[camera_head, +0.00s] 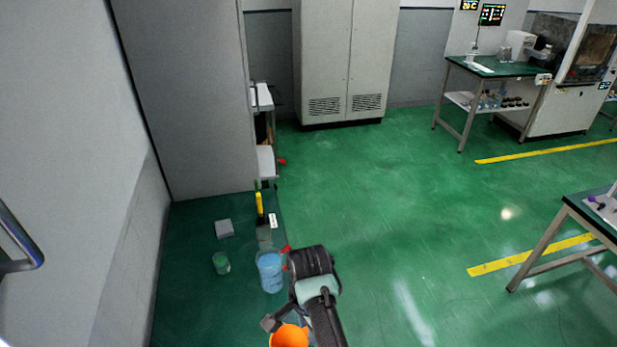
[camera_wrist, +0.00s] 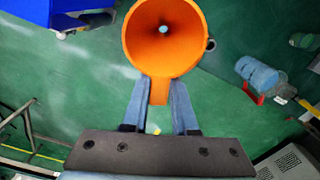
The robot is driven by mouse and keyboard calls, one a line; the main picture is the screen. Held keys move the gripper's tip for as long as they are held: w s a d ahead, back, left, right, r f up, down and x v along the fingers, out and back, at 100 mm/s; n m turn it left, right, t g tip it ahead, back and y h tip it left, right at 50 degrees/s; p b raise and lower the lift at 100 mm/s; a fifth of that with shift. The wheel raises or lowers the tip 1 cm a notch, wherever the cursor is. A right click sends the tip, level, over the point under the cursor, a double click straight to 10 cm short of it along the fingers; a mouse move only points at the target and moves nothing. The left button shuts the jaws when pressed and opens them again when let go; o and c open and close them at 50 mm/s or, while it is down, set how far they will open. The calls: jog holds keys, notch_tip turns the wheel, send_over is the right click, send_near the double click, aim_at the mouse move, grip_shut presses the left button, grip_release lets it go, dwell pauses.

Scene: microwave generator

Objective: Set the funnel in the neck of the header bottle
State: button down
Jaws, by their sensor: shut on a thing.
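The orange funnel (camera_head: 290,337) shows at the bottom edge of the head view, cut off by the frame. In the wrist view the funnel (camera_wrist: 140,45) faces the camera with its wide mouth and central hole visible. My gripper (camera_wrist: 158,92) is shut on the tab below its rim. A clear bottle with blue contents (camera_head: 270,272), likely the header bottle, stands on the dark green bench beyond the funnel, apart from it. It also shows at the right of the wrist view (camera_wrist: 258,74), with red parts beside it. Its neck is not clear.
On the bench (camera_head: 190,290) are a small green-and-clear jar (camera_head: 221,262), a grey block (camera_head: 224,228) and a yellow upright item (camera_head: 260,203) behind the bottle. A grey wall bounds the left. Open floor (camera_head: 410,220) lies right.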

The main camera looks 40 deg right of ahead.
notch_tip(320, 180, down, 8)
jog(key=b, duration=0.5)
jog(key=shift+f+b, duration=0.25)
jog(key=shift+b, duration=0.05)
dwell(2.2)
jog(key=c, duration=0.6)
grip_release()
jog(key=shift+a, duration=0.1)
jog(key=shift+w+r, duration=0.1)
jog(key=shift+r, duration=0.05)
notch_tip(320, 180, up, 13)
jog(key=shift+f, duration=0.1)
